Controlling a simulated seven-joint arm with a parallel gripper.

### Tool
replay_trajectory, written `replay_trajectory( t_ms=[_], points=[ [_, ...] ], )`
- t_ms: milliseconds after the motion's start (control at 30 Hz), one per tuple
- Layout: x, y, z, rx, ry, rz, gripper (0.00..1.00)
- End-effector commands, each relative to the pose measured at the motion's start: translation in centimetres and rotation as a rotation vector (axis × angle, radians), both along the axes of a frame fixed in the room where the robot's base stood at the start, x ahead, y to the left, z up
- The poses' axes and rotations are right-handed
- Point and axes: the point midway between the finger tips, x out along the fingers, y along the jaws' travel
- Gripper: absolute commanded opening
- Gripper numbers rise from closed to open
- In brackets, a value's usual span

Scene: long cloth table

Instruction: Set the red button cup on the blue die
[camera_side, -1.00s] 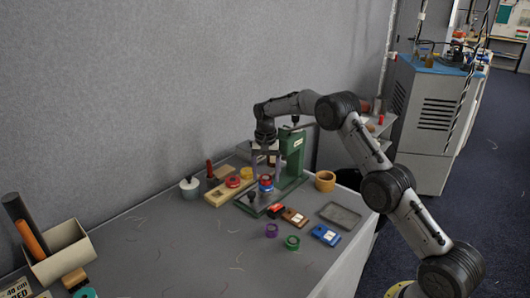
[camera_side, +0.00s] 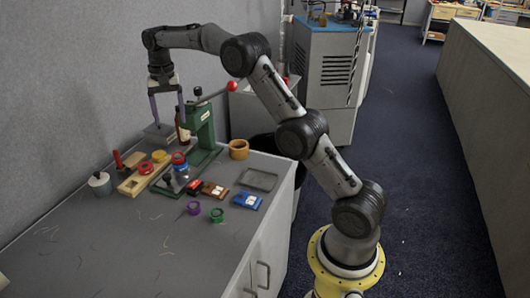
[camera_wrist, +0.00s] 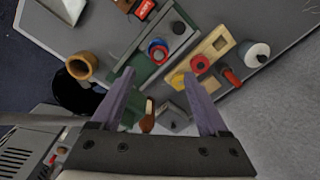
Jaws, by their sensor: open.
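The red button cup (camera_side: 178,157) sits on top of the blue die (camera_side: 181,168), on the base of the green press. In the wrist view the red cup (camera_wrist: 158,48) lies inside the rim of the blue die (camera_wrist: 158,57). Whether it is fully seated is too small to tell. My gripper (camera_side: 168,122) is open and empty, raised above the table behind the cup and clear of it. In the wrist view the fingers (camera_wrist: 158,75) are spread wide with nothing between them at the tips.
The green press (camera_side: 201,126) with a red-knobbed lever stands close to my gripper. A wooden board (camera_side: 132,185) holds another red piece (camera_side: 146,168) and a yellow one (camera_side: 159,155). Purple (camera_side: 193,208) and green (camera_side: 217,215) rings lie in front. The table's left front is mostly clear.

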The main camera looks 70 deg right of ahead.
Motion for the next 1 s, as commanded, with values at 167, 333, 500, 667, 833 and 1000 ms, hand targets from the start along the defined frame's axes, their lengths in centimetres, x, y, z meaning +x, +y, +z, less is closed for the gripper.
replay_trajectory(
  t_ms=[167,333,500,667,833,1000],
  points=[
    [-4.3,3.3,5.7,-0.023,-0.068,0.134,0.78],
    [-9.5,6.3,9.4,-0.049,-0.131,0.268,0.78],
    [-15.6,8.9,11.6,-0.078,-0.192,0.4,0.78],
    [-21.7,11.0,12.1,-0.11,-0.249,0.523,0.78],
    [-28.2,12.7,11.1,-0.148,-0.312,0.651,0.78],
    [-34.0,13.9,8.6,-0.187,-0.368,0.773,0.78]
  ],
)
